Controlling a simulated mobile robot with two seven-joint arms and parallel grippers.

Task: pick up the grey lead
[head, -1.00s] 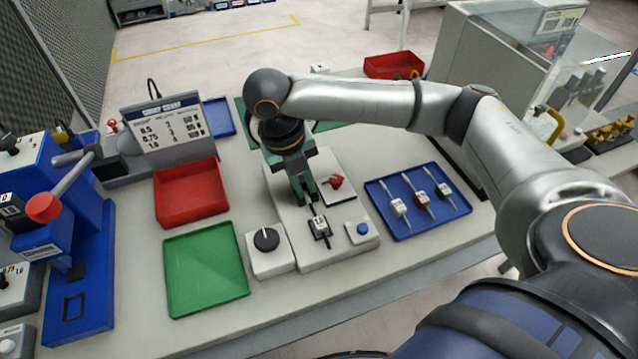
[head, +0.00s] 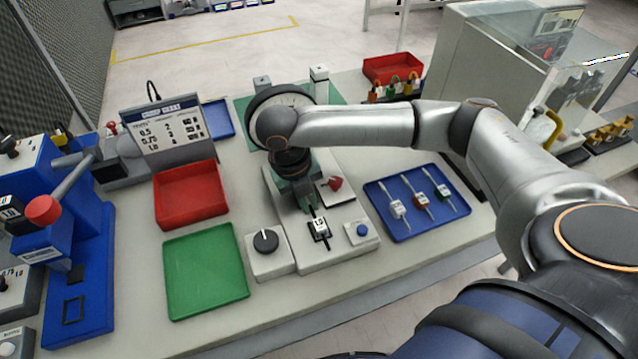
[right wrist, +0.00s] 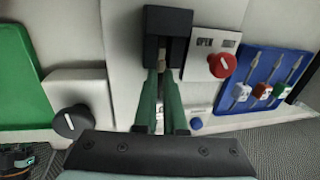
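In the head view a grey-white lead (head: 398,208) lies leftmost in the blue tray (head: 408,234), beside a red lead (head: 421,200) and a green lead (head: 443,191). The grey-white lead also shows in the right wrist view (right wrist: 241,92). My right gripper (head: 311,210) is over the pale fixture, left of the tray and apart from it. Its green fingers (right wrist: 163,78) point at a dark notched block (right wrist: 168,20); their tips are hard to make out. Just in front of them, a tag marked 1.0 (head: 319,226) sits in a black holder. My left gripper is out of view.
The fixture carries a red knob (head: 335,183) and a blue button (head: 362,230). A black dial box (head: 266,241), a green tray (head: 205,275) and a red bin (head: 190,198) stand to its left. A clear-sided cabinet (head: 500,90) stands behind the blue tray.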

